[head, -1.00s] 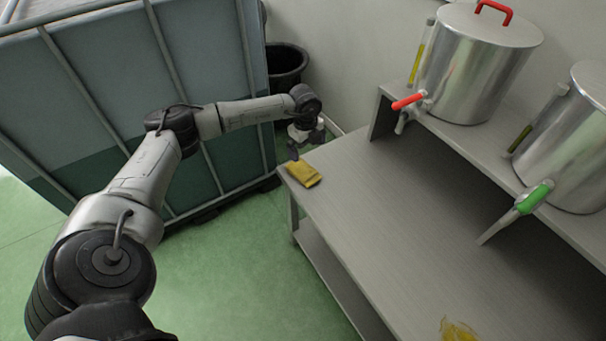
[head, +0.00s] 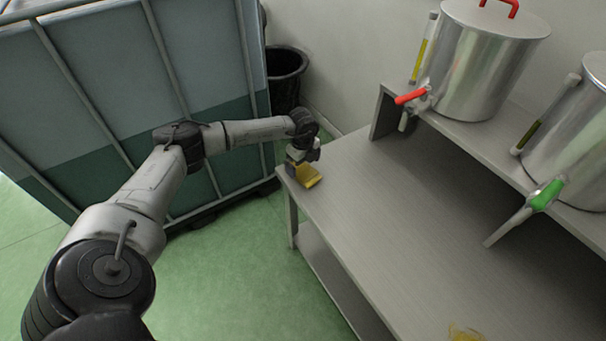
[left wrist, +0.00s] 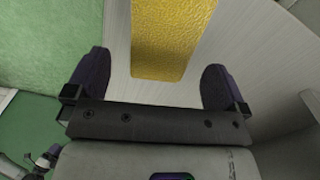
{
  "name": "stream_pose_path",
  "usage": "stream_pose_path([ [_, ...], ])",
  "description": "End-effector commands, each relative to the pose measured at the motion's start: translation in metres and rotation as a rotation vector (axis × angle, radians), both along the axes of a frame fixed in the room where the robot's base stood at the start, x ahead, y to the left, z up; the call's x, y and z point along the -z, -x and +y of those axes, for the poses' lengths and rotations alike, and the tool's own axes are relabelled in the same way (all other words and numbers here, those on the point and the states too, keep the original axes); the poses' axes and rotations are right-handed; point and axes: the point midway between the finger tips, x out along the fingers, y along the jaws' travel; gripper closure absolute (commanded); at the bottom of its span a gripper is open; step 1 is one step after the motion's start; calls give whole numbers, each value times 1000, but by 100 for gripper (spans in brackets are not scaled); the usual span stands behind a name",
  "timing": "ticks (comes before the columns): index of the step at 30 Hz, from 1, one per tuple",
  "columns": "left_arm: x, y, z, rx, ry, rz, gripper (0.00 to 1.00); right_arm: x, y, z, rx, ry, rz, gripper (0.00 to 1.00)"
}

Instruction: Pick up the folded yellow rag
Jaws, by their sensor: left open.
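The folded yellow rag (head: 309,178) lies flat at the far left corner of the grey bench (head: 360,215). My left gripper (head: 297,171) is at the rag's near-left side in the head view and hides part of it. In the left wrist view the rag (left wrist: 170,38) runs down from the top edge, and its end lies between the two open fingers (left wrist: 158,85). There is bench surface between the rag and each finger. I cannot tell the exact height of the fingers above the bench. My right gripper is not in view.
A raised shelf on the bench carries two steel tanks, one with a red tap (head: 411,96), one with a green tap (head: 545,195). A crumpled yellow thing (head: 465,333) lies at the bench's near edge. A caged tank (head: 100,90) and black bin (head: 286,76) stand beyond. The bench middle is clear.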

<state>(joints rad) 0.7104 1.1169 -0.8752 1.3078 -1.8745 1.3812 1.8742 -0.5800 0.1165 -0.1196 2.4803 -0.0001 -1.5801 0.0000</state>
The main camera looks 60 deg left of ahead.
Motion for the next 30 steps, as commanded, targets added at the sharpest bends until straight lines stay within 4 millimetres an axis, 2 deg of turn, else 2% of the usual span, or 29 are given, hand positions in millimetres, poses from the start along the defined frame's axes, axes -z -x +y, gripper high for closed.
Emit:
stream_pose_path([
  [1,11,-1,1,-1,0,1,0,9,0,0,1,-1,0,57],
  [7,36,-2,3,-1,0,2,0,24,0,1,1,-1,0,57],
  [16,39,-2,3,0,0,0,0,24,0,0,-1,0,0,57],
  [30,39,-2,3,0,0,1,45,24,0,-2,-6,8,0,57],
])
